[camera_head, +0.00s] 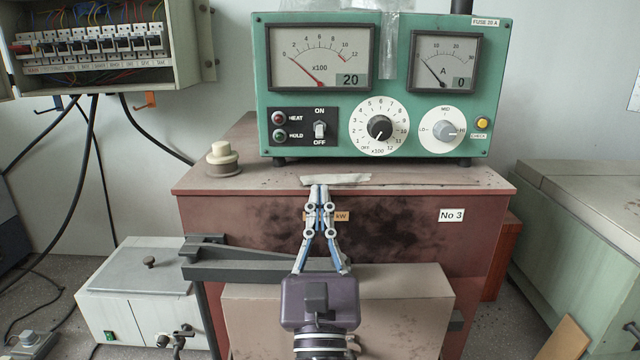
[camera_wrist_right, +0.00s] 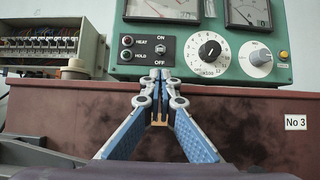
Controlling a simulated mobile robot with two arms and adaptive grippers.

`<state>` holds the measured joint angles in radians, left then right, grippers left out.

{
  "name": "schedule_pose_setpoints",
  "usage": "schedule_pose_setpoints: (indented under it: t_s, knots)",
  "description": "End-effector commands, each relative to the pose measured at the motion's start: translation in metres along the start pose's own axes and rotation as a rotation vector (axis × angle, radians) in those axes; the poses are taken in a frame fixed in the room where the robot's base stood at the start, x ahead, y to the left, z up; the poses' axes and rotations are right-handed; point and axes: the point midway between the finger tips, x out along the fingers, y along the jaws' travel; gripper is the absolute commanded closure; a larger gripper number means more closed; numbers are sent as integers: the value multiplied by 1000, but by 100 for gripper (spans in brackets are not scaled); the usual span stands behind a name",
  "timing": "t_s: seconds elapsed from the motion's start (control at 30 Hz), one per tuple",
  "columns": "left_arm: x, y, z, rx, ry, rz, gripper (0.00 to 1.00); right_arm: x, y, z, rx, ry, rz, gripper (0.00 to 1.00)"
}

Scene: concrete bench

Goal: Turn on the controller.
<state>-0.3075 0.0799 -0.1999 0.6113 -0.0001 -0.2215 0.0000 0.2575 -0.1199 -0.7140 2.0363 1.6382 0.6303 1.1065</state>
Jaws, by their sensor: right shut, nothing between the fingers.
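The controller (camera_head: 400,160) is a green box with two meters and knobs, standing on top of a red-brown cabinet. It also shows in the right wrist view (camera_wrist_right: 215,75). Its ON/OFF toggle switch (camera_head: 319,130) sits on a black panel beside the HEAT and HOLD lamps; I cannot tell for certain which way the lever points. The same switch shows in the right wrist view (camera_wrist_right: 160,49). My right gripper (camera_head: 319,188) is shut and empty, in front of and below the switch, near the cabinet's front edge. Its fingertips (camera_wrist_right: 160,74) are apart from the switch. My left gripper is not in view.
The red-brown cabinet (camera_head: 400,225) has a cream knob (camera_head: 222,158) on its top at left and a pale strip (camera_head: 336,180) near the front edge. An open breaker box (camera_head: 100,85) hangs at upper left. Grey boxes stand at both sides.

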Motion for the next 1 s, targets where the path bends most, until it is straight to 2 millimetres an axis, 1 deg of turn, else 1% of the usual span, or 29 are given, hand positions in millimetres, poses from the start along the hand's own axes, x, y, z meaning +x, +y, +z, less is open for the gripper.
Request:
schedule_pose_setpoints:
  t_s: [0.03, 0.2, 0.3, 0.4, 0.5, 0.6, 1.0]
  knots:
    - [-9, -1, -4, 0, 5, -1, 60, 12, 0, 5, -1, -3, 0, 100]
    - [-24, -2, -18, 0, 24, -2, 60, 45, 0, 5, -3, -3, 0, 100]
    - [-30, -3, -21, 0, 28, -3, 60, 62, 0, 5, -2, -3, -1, 100]
    - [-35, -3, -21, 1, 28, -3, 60, 74, 0, 4, -3, -2, 0, 100]
    - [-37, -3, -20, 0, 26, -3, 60, 81, 0, 2, -1, -1, 0, 100]
    - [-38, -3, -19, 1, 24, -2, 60, 84, 0, 2, -1, -1, 0, 100]
    - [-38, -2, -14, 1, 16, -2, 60, 84, -2, 1, -1, 0, -1, 100]
